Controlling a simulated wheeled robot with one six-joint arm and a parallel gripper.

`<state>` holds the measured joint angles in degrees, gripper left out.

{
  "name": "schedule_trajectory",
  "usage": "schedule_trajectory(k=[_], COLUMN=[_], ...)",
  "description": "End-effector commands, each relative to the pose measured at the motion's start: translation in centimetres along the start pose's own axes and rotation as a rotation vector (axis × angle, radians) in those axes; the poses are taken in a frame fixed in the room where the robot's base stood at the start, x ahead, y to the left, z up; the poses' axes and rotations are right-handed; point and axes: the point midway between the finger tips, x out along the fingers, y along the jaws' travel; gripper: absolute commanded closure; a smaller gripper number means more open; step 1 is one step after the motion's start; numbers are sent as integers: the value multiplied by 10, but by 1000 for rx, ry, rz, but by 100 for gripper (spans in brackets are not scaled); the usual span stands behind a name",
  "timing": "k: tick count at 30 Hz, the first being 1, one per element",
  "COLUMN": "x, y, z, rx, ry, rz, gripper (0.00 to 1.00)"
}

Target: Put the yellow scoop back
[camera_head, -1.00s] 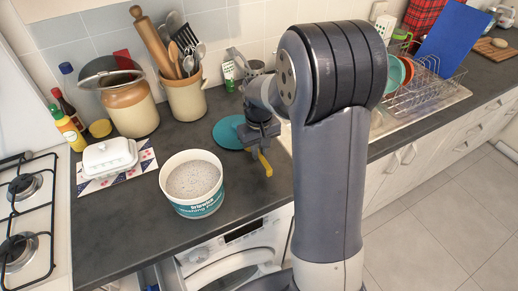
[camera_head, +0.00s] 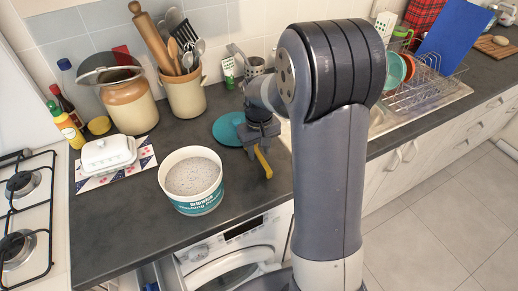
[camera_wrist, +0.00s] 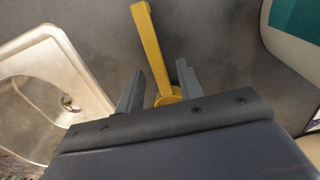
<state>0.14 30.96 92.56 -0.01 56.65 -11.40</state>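The yellow scoop (camera_head: 263,161) shows just below my gripper at the counter's front part, beside the white tub. In the wrist view, its yellow handle (camera_wrist: 150,45) runs up and away, and its round end (camera_wrist: 168,97) sits between my fingers. My gripper (camera_wrist: 162,70) points down with its fingers apart on either side of the scoop. A gap shows between the left finger and the scoop. The white tub with a teal label (camera_head: 196,203) stands left of my gripper in the head view, open and filled with grey-white powder (camera_head: 192,177).
A round teal lid (camera_head: 228,128) lies behind my gripper. A white butter dish (camera_head: 107,155) stands on a patterned tile at left. Crocks, bottles and a utensil pot (camera_head: 185,97) line the wall. The sink (camera_wrist: 45,95) and dish rack (camera_head: 420,90) are to the right.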

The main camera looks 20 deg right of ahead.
Motion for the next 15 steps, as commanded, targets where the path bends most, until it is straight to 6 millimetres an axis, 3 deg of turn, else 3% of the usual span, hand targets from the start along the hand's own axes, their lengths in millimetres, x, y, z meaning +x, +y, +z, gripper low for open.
schedule_trajectory(k=[8,15], x=[-16,-66], y=[0,0], z=[0,-1], rx=[0,0], ry=[2,7], rz=[0,1], gripper=[65,65])
